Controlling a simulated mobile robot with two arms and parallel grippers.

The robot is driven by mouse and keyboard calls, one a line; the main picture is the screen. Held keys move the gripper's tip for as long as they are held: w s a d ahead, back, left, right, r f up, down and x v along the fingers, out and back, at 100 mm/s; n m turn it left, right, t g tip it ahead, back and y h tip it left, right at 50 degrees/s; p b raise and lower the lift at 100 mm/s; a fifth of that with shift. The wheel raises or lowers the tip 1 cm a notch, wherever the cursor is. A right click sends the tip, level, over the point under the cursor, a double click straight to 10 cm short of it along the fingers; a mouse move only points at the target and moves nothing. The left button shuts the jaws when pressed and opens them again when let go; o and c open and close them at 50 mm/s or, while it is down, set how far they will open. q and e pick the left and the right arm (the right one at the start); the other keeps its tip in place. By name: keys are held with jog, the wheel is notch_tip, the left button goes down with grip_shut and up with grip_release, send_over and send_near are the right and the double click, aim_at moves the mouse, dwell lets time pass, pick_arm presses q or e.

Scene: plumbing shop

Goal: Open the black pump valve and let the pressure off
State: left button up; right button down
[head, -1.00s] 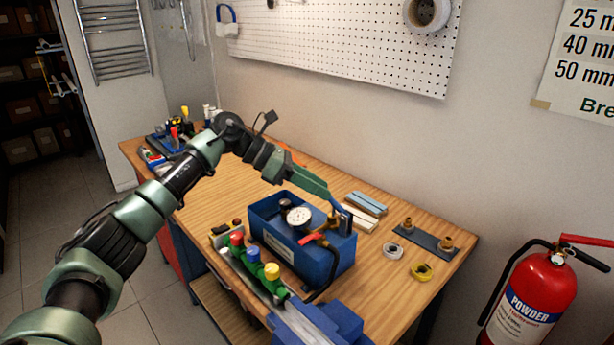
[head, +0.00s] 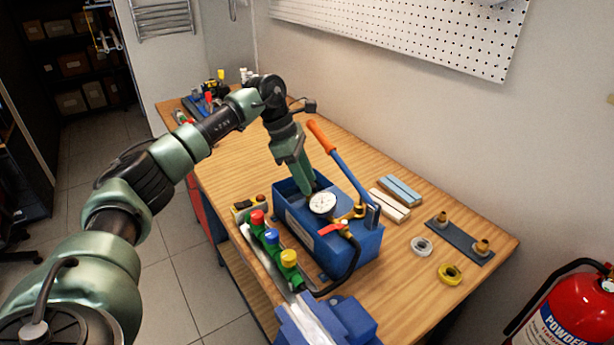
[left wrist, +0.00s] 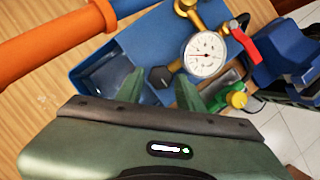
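The blue test pump (head: 335,250) stands on the workbench, with a white-faced gauge (head: 322,204) and brass fittings. In the left wrist view, the black valve knob (left wrist: 160,77) sits on the pump beside the gauge (left wrist: 205,53). My left gripper (head: 308,190) points down over the tank behind the gauge. In the left wrist view its two fingers (left wrist: 159,88) are apart, with the black knob showing between their tips. I cannot tell whether they touch it. The knob is hidden in the head view. The gauge needle is too small to read surely. My right gripper is out of view.
The orange-gripped pump handle (head: 340,165) rises close to my left gripper. A red lever (head: 331,229) and black hose are at the pump's front. A manifold with red, blue and yellow caps (head: 272,237) stands in front.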

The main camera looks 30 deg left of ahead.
pick_arm(q)
jog(key=shift+d+f, duration=0.1)
jog(key=shift+f, duration=0.1)
grip_shut()
